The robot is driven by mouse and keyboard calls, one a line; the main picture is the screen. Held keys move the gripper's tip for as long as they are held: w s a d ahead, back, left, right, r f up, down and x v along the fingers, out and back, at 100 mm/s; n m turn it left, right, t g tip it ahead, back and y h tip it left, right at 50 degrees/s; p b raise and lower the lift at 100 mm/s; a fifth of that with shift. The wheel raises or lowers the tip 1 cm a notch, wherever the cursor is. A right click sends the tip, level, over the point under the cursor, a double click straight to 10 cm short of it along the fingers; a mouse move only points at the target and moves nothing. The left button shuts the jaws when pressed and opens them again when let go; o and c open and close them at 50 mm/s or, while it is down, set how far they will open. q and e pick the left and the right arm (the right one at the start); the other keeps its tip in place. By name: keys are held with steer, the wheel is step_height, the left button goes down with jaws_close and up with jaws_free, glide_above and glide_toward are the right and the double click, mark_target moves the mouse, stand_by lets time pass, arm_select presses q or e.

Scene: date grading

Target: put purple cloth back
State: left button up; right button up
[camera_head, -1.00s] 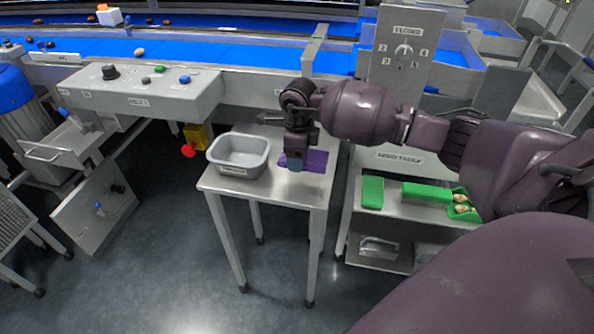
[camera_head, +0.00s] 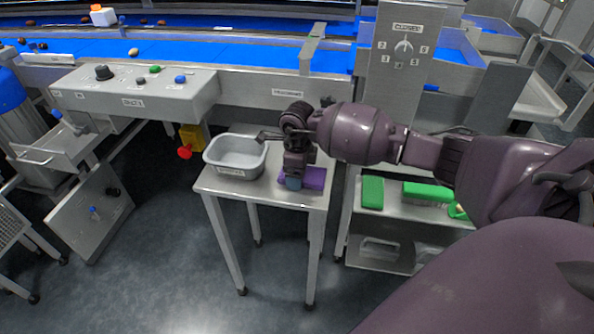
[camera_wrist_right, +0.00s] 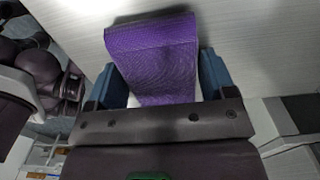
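The purple cloth (camera_head: 315,178) lies on the small metal side table (camera_head: 265,190), near its front right corner. My right gripper (camera_head: 293,183) is directly over the cloth, pointing down, and hides part of it. In the right wrist view, the folded cloth (camera_wrist_right: 165,55) shows between the two blue fingertips of my right gripper (camera_wrist_right: 162,80). The fingers are apart, with narrow gaps between them and the cloth. My left gripper is not in view.
A grey labelled tub (camera_head: 236,152) stands on the same table, just left of my gripper. A lower shelf at right holds a green block (camera_head: 372,192) and another green item (camera_head: 427,191). A control box (camera_head: 135,95) and conveyor stand behind.

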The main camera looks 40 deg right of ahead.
steer(key=shift+o, duration=1.4)
steer(key=shift+r, duration=0.1)
